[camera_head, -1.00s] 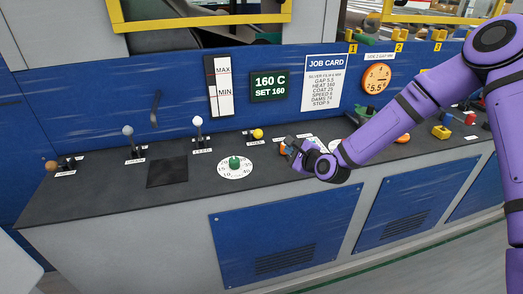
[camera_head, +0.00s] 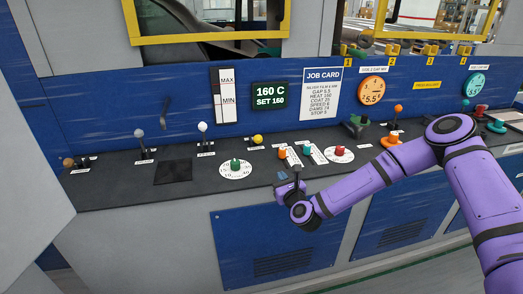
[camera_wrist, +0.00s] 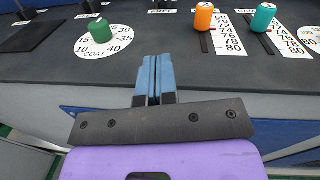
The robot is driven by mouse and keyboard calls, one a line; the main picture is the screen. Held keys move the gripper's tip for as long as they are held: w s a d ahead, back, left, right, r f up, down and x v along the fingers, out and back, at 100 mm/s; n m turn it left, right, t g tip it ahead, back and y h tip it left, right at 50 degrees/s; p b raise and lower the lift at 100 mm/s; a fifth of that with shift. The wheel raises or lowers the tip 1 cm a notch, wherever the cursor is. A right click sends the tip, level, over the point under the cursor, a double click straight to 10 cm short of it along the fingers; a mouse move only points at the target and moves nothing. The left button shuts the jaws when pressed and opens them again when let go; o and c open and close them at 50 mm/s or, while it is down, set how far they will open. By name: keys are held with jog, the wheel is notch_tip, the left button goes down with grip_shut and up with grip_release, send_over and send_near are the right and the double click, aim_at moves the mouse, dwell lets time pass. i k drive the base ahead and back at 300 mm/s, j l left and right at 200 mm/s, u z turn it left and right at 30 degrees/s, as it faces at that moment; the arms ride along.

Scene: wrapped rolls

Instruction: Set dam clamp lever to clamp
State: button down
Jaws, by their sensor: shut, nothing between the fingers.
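Several levers stand on the dark console top: one with a brown knob (camera_head: 68,162), one with a grey knob (camera_head: 139,133), one with a white knob (camera_head: 202,127) and one with a yellow knob (camera_head: 257,139). Their labels are too small to read in the head view, so I cannot tell which is the dam clamp lever. My gripper (camera_head: 294,172) is shut and empty near the console's front edge, apart from the levers. In the wrist view its blue fingertips (camera_wrist: 154,62) are together, pointing between the green dial and the orange slider knob.
The green COAT dial (camera_head: 235,163) is left of my gripper. An orange slider knob (camera_head: 282,153), a teal one (camera_head: 307,150) and a red knob (camera_head: 339,150) are close beyond it. A job card (camera_head: 321,94) hangs on the blue back panel. A black pad (camera_head: 173,171) lies left.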

aim_at(257, 139)
jog(key=i+j, duration=0.2)
jog(key=i, duration=0.2)
jog(key=i+j+u, duration=0.1)
jog(key=i, duration=0.3)
jog(key=j, duration=0.1)
